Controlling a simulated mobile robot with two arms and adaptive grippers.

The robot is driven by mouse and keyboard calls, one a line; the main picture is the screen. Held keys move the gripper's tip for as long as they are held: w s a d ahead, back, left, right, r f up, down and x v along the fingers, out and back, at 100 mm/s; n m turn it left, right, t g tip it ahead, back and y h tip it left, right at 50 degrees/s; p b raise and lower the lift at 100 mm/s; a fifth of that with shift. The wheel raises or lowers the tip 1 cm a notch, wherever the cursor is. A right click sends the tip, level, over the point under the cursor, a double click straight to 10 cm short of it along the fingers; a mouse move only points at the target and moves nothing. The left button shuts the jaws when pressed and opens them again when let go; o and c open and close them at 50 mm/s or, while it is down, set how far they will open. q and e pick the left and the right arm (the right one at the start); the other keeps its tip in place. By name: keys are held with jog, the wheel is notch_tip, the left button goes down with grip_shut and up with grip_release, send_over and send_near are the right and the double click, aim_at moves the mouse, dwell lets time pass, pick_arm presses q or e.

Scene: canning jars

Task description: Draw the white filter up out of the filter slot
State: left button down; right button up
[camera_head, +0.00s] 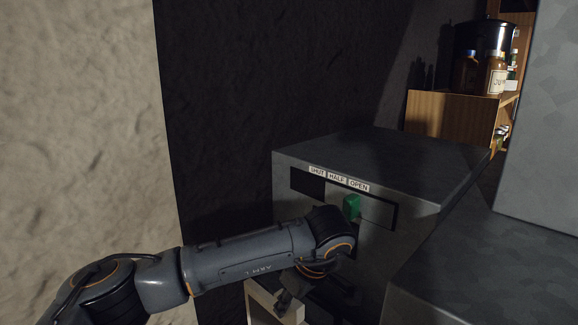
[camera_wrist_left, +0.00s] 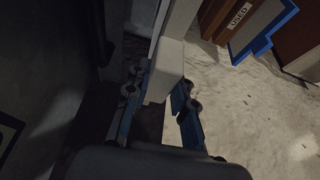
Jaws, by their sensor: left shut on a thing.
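A pale, whitish block (camera_wrist_left: 168,68), which looks like the white filter or its grip, sits between the blue-sided fingers of my left gripper (camera_wrist_left: 160,98) in the left wrist view. The fingers are shut on it. In the head view my left gripper (camera_head: 288,297) points down at a pale, squared piece (camera_head: 262,299) low in front of the grey cabinet. I cannot tell whether that piece is the filter or the frame of its slot. The slot's mouth and the filter's lower part are hidden. My right gripper is not in view.
The grey cabinet (camera_head: 400,155) has a green slider handle (camera_head: 351,206) below labels SHUT, HALF and OPEN. A grey block stands close on the right. In the wrist view, a brown container labelled USED (camera_wrist_left: 238,14) and a blue frame (camera_wrist_left: 264,38) lie beyond pale floor.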

pick_arm(q)
jog(key=shift+w+d+r+p, duration=0.15)
jog(key=shift+r+p, duration=0.8)
jog(key=shift+r, duration=1.3)
jog(key=shift+r, duration=0.15)
